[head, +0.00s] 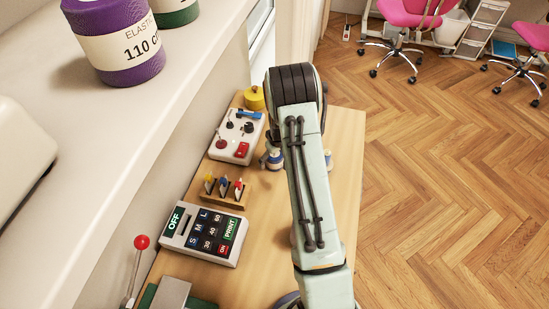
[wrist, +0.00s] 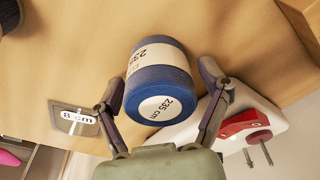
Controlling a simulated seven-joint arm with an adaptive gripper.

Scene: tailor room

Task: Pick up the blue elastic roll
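The blue elastic roll (wrist: 150,88) is in the middle of the wrist view, with a white label reading 235 cm on its end and a white band on its side. It is on the wooden table (wrist: 250,40). My gripper (wrist: 163,78) is open, with one finger on each side of the roll. A gap shows between the roll and the right finger; the left finger is very close, and I cannot tell if it touches. In the head view my arm hides most of the gripper area; small blue-and-white parts (head: 271,158) show beside it.
A white switch box (head: 236,135), a holder with small coloured pieces (head: 224,190) and a print panel (head: 204,234) line the table's left side. A purple elastic roll (head: 118,45) stands on the upper shelf. A plate marked 8 cm (wrist: 76,118) lies left of the gripper.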

